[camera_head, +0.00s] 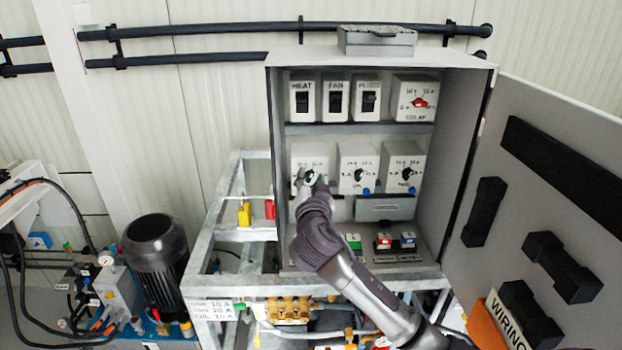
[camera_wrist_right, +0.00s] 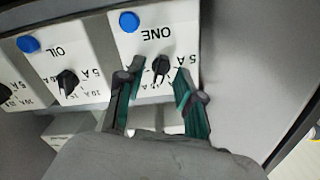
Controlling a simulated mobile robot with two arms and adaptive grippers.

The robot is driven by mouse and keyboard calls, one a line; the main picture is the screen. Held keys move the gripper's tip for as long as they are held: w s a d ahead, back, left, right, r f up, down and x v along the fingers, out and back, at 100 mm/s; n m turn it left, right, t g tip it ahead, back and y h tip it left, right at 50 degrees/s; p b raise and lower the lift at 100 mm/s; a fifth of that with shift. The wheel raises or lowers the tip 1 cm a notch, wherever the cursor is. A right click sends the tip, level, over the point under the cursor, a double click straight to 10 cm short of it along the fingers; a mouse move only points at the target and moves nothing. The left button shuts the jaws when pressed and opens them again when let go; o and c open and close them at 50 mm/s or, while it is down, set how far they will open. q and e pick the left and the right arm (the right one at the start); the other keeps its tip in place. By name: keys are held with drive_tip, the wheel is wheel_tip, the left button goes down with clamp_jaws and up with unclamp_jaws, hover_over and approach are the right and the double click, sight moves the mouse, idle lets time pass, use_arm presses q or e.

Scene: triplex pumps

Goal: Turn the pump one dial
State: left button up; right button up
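The pump one dial is the black knob (camera_wrist_right: 160,68) on the white box marked ONE (camera_wrist_right: 150,38), seen upside down in the right wrist view. The same white box (camera_head: 310,152) is at the left of the cabinet's middle row in the head view, its knob largely covered by my gripper. My right gripper (camera_wrist_right: 160,72) is open, with one green-padded finger on each side of the knob. Gaps show between fingers and knob; whether the tips touch the box face is unclear. In the head view my right gripper (camera_head: 309,178) is in front of this box. My left gripper is not in view.
The OIL dial box (camera_head: 357,165) and TWO dial box (camera_head: 404,165) stand to the right in that row. HEAT (camera_head: 302,97) and FAN (camera_head: 335,98) switches and a red-knobbed DELAY box (camera_head: 414,98) are above. The cabinet door (camera_head: 555,235) stands open at the right.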

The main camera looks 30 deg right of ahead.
clamp_jaws()
drive_tip(key=shift+n, duration=2)
drive_tip(key=n, duration=0.2)
drive_tip(key=shift+a+n, duration=0.1)
drive_tip(key=shift+n, duration=0.2)
drive_tip(key=shift+n+p, duration=0.4)
drive_tip(key=shift+n, duration=1.2)
